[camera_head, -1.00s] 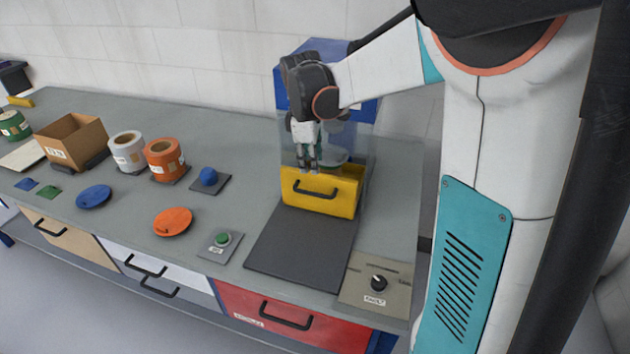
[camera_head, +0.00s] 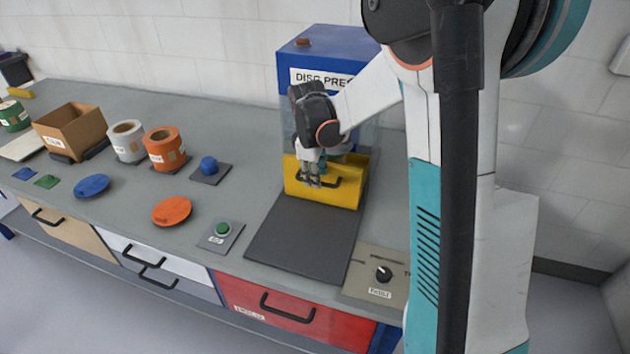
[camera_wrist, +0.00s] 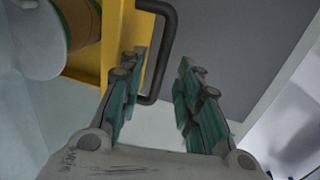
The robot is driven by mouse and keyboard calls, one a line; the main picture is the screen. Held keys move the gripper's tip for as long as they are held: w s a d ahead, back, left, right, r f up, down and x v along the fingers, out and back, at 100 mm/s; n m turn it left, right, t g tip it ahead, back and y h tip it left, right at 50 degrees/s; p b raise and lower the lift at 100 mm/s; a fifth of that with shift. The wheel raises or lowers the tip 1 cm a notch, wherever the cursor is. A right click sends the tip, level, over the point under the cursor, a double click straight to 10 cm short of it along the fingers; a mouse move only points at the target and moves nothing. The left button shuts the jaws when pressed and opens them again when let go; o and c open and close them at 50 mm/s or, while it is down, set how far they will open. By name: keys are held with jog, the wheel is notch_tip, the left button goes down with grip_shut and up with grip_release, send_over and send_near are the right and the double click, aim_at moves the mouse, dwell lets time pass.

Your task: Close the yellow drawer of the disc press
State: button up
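The yellow drawer (camera_head: 345,192) stands out at the front foot of the blue disc press (camera_head: 322,50). Its black bar handle (camera_head: 335,182) is partly hidden by my gripper. My gripper (camera_head: 311,185) points down in front of the drawer's face, over the handle's left part. In the wrist view its teal fingers (camera_wrist: 157,82) are apart. The handle (camera_wrist: 168,35) shows there beyond and between them, close to the left finger; I cannot tell whether they touch. A white round piece with a brown and green side (camera_wrist: 45,35) shows behind the drawer wall.
A dark mat (camera_head: 303,238) lies before the drawer, clear. A knob panel (camera_head: 378,275) is at its right and a green button box (camera_head: 221,234) at its left. Orange roll (camera_head: 166,147), white roll (camera_head: 127,142) and cardboard box (camera_head: 70,133) stand farther left.

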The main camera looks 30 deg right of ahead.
jog(key=shift+w+d+f, duration=0.1)
jog(key=shift+f, duration=0.65)
jog(key=shift+c, duration=0.5)
grip_shut()
jog(key=shift+w+d+r, duration=0.1)
jog(key=shift+w+d, duration=1.5)
jog(key=shift+o, duration=0.5)
grip_release()
jog(key=shift+w+d, duration=0.1)
notch_tip(320, 180, up, 12)
jog(key=s+a, duration=0.1)
jog(key=shift+s+a, duration=0.35)
